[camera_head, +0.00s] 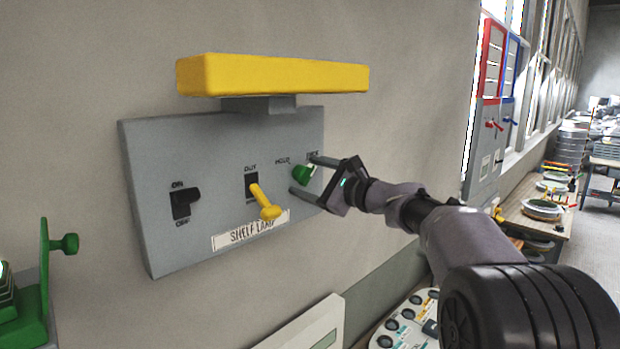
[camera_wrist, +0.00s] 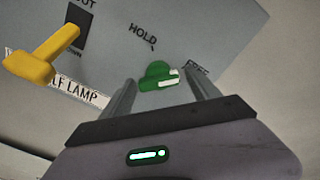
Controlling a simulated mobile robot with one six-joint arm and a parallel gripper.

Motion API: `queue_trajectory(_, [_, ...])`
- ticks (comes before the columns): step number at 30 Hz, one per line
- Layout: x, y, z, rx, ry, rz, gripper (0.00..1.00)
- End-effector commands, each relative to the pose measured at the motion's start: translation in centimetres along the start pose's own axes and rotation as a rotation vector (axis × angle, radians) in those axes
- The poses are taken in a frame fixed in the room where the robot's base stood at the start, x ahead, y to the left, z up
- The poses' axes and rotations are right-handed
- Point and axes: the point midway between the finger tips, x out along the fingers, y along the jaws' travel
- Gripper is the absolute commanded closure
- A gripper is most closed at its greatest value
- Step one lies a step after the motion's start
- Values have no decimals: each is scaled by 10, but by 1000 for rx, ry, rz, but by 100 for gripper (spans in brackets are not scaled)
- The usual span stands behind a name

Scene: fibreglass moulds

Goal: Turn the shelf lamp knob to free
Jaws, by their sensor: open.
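The green knob (camera_head: 302,174) sits at the right side of a grey wall panel (camera_head: 222,140) labelled SHELF LAMP. HOLD and FREE are printed above it. In the wrist view the knob (camera_wrist: 158,77) lies between the fingers, with HOLD to its upper left and FREE to its right. A pale mark shows on the knob's right side. My gripper (camera_head: 308,176) is open, with one finger above and one below the knob in the head view. In the wrist view my gripper (camera_wrist: 162,92) has a finger on each side. I cannot tell whether either finger touches the knob.
A yellow lever (camera_head: 264,201) sticks out left of the knob, and a black ON/OFF switch (camera_head: 185,202) is further left. A yellow bar (camera_head: 272,76) juts out above the panel. A green fixture (camera_head: 40,290) stands at lower left.

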Motion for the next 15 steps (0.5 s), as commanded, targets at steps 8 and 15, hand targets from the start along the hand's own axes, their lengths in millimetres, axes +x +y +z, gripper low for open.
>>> queue_trajectory(8, [-32,2,-3,-1,1,-2,29])
queue_trajectory(15, [-104,2,-4,-2,2,-4,29])
